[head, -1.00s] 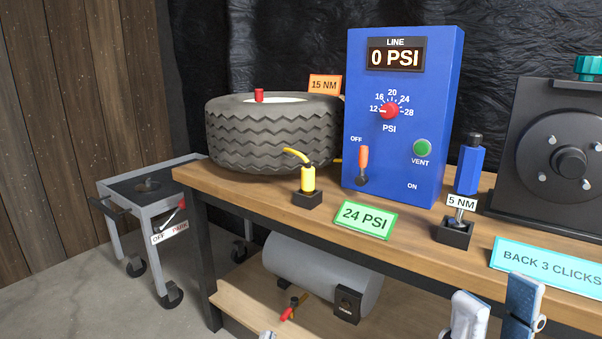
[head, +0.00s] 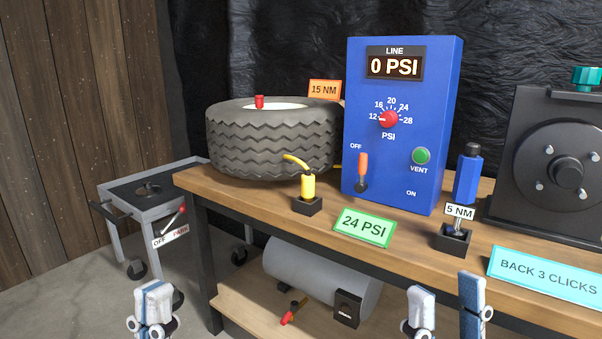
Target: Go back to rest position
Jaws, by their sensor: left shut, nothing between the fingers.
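My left gripper (head: 154,290) is at the bottom left, in front of the grey cart, with its fingers together and nothing between them. My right gripper (head: 446,285) is at the bottom, in front of the bench edge. Its two fingers stand apart with nothing between them. Neither gripper touches anything on the bench. The wrists and arms behind both grippers are cut off by the lower edge of the picture.
The wooden bench (head: 270,208) holds a tire (head: 270,145), a blue panel (head: 400,150) reading 0 PSI, a yellow-handled tool (head: 308,187) and a blue tool (head: 467,178). The grey cart (head: 170,218) stands left. A grey tank (head: 320,280) lies on the lower shelf.

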